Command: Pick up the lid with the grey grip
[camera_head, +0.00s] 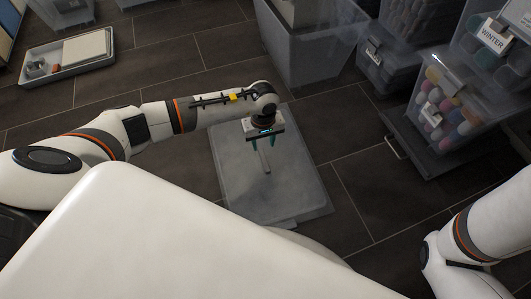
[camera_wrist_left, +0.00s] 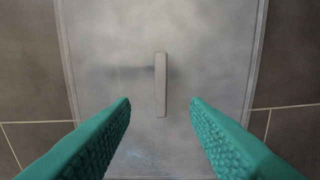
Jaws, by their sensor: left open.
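The lid (camera_head: 298,190) is a large translucent grey sheet lying flat on the dark tiled floor, in the middle of the head view. Its grey grip (camera_head: 265,161) is a narrow upright bar at the lid's middle. In the left wrist view the lid (camera_wrist_left: 100,60) fills most of the picture, and the grip (camera_wrist_left: 161,84) stands between and just ahead of the fingertips. My left gripper (camera_head: 262,146) is open and empty above the lid, its green fingers (camera_wrist_left: 161,102) on either side of the grip's line, not visibly touching it. My right gripper is out of view.
A clear bin (camera_head: 308,55) stands beyond the lid. A shallow tray (camera_head: 68,76) lies at the far left.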

